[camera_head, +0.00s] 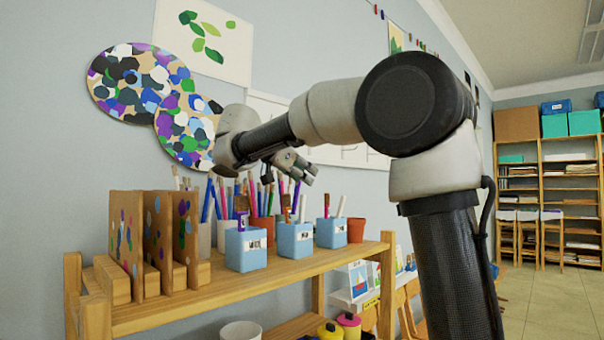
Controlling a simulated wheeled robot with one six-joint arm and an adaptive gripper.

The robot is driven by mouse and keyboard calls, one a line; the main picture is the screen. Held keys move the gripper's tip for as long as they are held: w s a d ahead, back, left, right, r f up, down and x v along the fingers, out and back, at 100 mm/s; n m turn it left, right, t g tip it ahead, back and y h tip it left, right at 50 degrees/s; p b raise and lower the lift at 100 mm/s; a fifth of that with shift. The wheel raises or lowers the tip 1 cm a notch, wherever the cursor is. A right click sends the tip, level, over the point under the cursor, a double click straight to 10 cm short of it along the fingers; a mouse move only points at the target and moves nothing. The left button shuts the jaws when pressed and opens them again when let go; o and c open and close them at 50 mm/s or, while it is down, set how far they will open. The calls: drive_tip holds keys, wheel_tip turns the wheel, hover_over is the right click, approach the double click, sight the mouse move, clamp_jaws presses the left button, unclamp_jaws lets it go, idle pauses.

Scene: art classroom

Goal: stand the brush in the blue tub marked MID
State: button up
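Three blue tubs with white labels stand in a row on the wooden shelf: a left tub (240,262), a middle tub (287,250) and a right tub (328,242). The label lettering is too small to read surely, so I cannot confirm which says MID. Each tub has at least one upright brush or handle in it; a dark-purple brush (241,204) stands in the left one. My gripper (306,172) is above and behind the tubs, near the wall. It is small and partly hidden by my wrist; I cannot tell whether it holds a brush.
Pale cups with several brushes and pencils stand behind the tubs. A terracotta pot (356,231) is at the shelf's right end. Paint-spotted boards (125,240) stand in wooden blocks at the left. A white pot (240,331) and lidded jars (348,325) are lower down.

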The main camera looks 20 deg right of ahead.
drive_tip(key=v, duration=1.2)
idle(0.7)
drive_tip(key=s+d+f+n+g+y, duration=0.1)
drive_tip(key=s+d+f+n+y, duration=0.25)
drive_tip(key=s+d+f, duration=0.45)
drive_tip(key=s+d+f+n+g+y, duration=0.25)
drive_tip(key=s+d+f+n, duration=0.3)
drive_tip(key=f, duration=0.35)
drive_tip(key=s+a+f+n+t+y, duration=0.1)
drive_tip(key=s+f+n+y, duration=0.5)
drive_tip(key=s+f, duration=0.8)
wheel_tip(320, 180, down, 4)
drive_tip(key=shift+f, duration=0.15)
